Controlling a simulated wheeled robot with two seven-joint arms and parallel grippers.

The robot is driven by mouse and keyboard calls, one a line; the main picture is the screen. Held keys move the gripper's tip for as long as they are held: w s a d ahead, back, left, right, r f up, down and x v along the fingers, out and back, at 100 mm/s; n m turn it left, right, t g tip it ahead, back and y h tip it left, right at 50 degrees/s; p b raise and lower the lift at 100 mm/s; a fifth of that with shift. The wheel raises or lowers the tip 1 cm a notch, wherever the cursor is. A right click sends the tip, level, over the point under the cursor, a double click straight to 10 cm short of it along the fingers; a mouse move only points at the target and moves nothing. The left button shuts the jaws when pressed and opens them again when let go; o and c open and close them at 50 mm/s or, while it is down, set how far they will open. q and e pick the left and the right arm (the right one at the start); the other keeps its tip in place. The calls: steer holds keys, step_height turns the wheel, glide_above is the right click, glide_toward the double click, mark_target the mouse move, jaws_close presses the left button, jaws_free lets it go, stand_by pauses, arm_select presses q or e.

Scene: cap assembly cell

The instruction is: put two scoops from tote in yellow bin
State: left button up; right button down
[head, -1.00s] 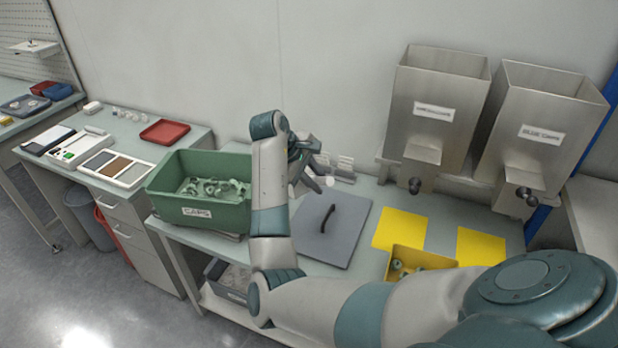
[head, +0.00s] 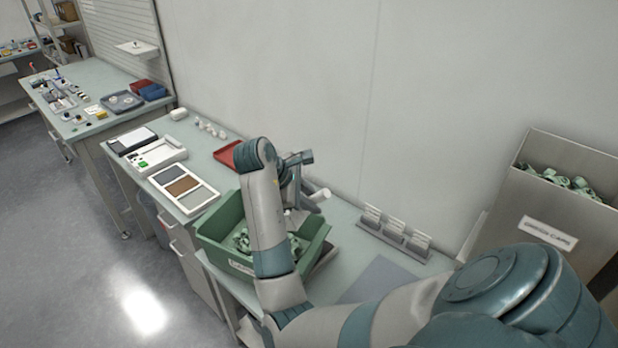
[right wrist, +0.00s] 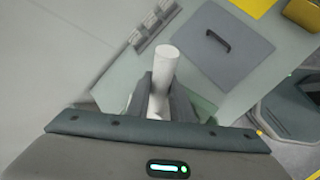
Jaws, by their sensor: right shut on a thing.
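The green tote (head: 213,252) stands on the bench in the head view, holding several pale green caps (head: 241,241); my right arm covers part of it. My right gripper (head: 312,197) is over the tote's back right side. It is shut on the white handle of a scoop (right wrist: 163,68), which sticks up between the fingers in the right wrist view. The scoop's bowl is mostly hidden, so I cannot tell whether it holds caps. The yellow bin (right wrist: 303,13) shows at the top right of the right wrist view, its contents unseen. My left gripper is not in view.
A grey lid with a black handle (right wrist: 240,50) lies on the bench beside the tote. A small grey rack (head: 394,236) stands along the wall. A metal hopper (head: 540,205) with green caps is at the right. A red tray (head: 228,154) lies behind the tote.

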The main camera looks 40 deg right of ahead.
steer(key=shift+a+r, duration=0.2)
steer(key=shift+a, duration=0.05)
steer(key=shift+w+f, duration=0.1)
